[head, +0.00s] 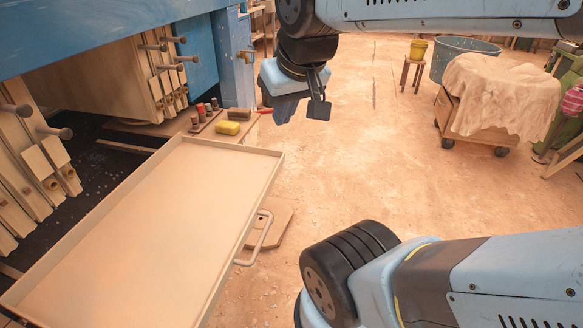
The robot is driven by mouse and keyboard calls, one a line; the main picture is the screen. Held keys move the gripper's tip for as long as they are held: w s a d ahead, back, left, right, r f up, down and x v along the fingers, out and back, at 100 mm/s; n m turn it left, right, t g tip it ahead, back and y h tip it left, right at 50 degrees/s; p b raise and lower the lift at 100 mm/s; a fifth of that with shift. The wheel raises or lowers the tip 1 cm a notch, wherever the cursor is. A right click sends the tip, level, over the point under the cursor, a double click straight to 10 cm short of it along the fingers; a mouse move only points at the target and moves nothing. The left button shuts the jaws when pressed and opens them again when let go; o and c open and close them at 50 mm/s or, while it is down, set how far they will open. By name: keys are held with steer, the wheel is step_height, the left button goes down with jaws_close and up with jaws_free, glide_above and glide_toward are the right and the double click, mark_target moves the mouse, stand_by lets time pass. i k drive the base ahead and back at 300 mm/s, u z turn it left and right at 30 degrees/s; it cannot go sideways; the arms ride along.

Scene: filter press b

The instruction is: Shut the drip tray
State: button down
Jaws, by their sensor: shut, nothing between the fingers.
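The drip tray (152,228) is a wide, shallow, beige tray with low rims at the left of the head view. It sticks out from under the blue filter press, so it stands open. A pale bar handle (256,238) is on its right-hand front side. My gripper (316,105) is above and beyond the tray's far right corner, apart from both tray and handle. It is shut and empty. The near left end of the tray is cut off by the picture edge.
The filter press (90,30) has plates with peg handles above a dark gap. A low board (190,130) beyond the tray holds small bottles and a yellow sponge (227,128). A covered cart (500,95) stands at the back right. The dusty middle floor is clear.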

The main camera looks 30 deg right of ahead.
mark_target(162, 250)
steer(key=z, duration=0.2)
steer(key=k, duration=1.1)
steer(key=u, duration=0.45)
steer(key=i, duration=1)
steer(key=u, duration=0.1)
